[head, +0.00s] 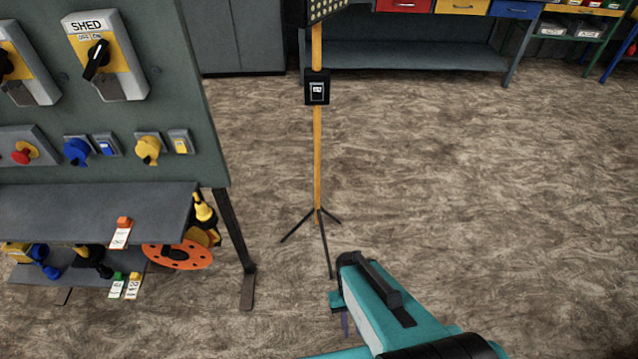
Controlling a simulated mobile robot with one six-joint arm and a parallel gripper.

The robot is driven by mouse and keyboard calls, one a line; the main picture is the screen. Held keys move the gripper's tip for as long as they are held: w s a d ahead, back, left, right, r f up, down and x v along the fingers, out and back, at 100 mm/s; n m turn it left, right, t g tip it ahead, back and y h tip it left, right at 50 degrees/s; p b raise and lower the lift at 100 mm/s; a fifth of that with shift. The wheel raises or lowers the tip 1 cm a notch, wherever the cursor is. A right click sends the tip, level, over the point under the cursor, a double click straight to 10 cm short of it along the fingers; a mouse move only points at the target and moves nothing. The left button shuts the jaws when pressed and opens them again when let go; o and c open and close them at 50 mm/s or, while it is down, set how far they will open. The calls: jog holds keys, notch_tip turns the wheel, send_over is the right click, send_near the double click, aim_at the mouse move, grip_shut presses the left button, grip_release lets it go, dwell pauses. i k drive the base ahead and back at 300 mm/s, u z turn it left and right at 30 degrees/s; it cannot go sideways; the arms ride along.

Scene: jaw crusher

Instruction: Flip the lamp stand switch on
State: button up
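The lamp stand (317,150) is a yellow upright pole on a thin black tripod, standing on the floor near the middle of the head view. Its lamp head (318,10) is cut off by the top edge. The lamp stand switch (317,92) is a small rocker with a pale mark, in a black box on the pole. My teal arm reaches in from the lower right. My gripper (345,322) shows only as a small dark part at the arm's end, below and slightly right of the tripod, well apart from the switch. Its fingers are mostly hidden.
A grey-green panel (150,115) with rotary switches, coloured plugs and a red button stands at left. Its shelf (90,210) holds a tag, with plugs and an orange disc (178,254) below. A workbench (410,45) stands behind the lamp. The floor at right is clear.

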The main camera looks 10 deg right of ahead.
aim_at(316, 90)
jog(key=k, duration=1.3)
jog(key=u, duration=0.25)
jog(key=i, duration=0.5)
jog(key=u, duration=0.8)
jog(key=i, duration=0.8)
jog(key=u, duration=0.45)
